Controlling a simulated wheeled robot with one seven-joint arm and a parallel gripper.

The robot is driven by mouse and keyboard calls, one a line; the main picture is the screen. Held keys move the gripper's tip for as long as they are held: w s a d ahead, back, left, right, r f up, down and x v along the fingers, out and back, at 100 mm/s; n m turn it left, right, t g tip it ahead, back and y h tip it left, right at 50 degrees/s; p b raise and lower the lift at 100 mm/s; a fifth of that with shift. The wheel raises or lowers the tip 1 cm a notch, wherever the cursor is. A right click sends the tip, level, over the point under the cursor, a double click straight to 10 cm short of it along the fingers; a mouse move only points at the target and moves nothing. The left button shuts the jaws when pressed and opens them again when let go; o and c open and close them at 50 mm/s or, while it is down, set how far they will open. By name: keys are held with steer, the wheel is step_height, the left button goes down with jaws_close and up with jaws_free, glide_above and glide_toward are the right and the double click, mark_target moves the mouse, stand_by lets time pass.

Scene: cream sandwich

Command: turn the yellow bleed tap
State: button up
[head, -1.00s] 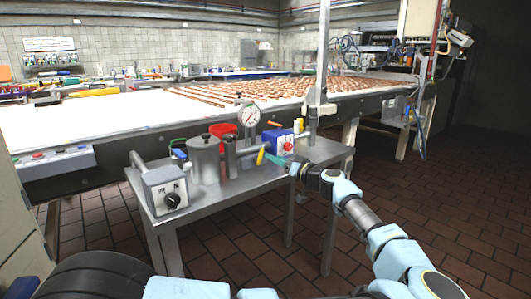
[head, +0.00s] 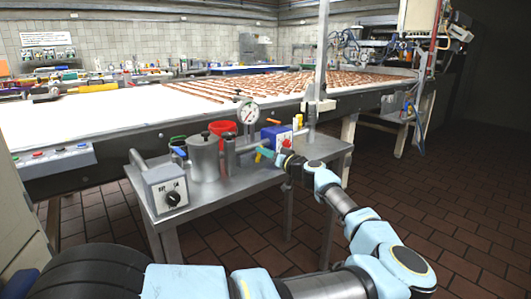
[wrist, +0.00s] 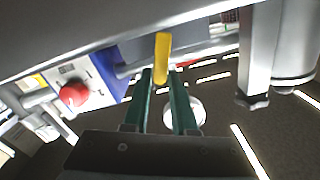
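The yellow bleed tap (wrist: 162,48) is a flat yellow lever at the upper middle of the wrist view. Its lower end lies between the tips of my gripper's two green fingers (wrist: 161,76). A gap shows on either side of it, so the fingers look open around the lever and not closed on it. In the head view my gripper (head: 264,152) is at the right of the steel bench, close to the small yellow tap (head: 258,157), which is partly hidden there.
The conveyor stands behind. Open tiled floor lies right.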

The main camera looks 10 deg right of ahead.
mark_target(271, 165)
jaws_close()
steer(key=shift+f, duration=0.1)
steer(key=m+b, duration=0.2)
steer(key=b, duration=0.1)
steer(key=d+f+m+b, duration=0.1)
steer(key=m, duration=0.1)
steer(key=shift+w+d, duration=0.1)
steer(key=shift+w, duration=0.15)
steer(key=m, duration=0.1)
steer(key=m+b, duration=0.1)
steer(key=f+m+b, duration=0.1)
steer(key=shift+w+d+m, duration=0.15)
steer(key=shift+d+m, duration=0.2)
steer(key=shift+m, duration=0.05)
steer(key=shift+w+d+f+m+b, duration=0.1)
steer(key=shift+f+m+b, duration=0.2)
steer(key=shift+m, duration=0.8)
steer(key=shift+d+f+m+b, duration=0.1)
steer(key=shift+f+m+b, duration=0.15)
steer(key=shift+m, duration=0.85)
steer(key=shift+o, duration=2.4)
jaws_free()
steer(key=shift+f, duration=0.1)
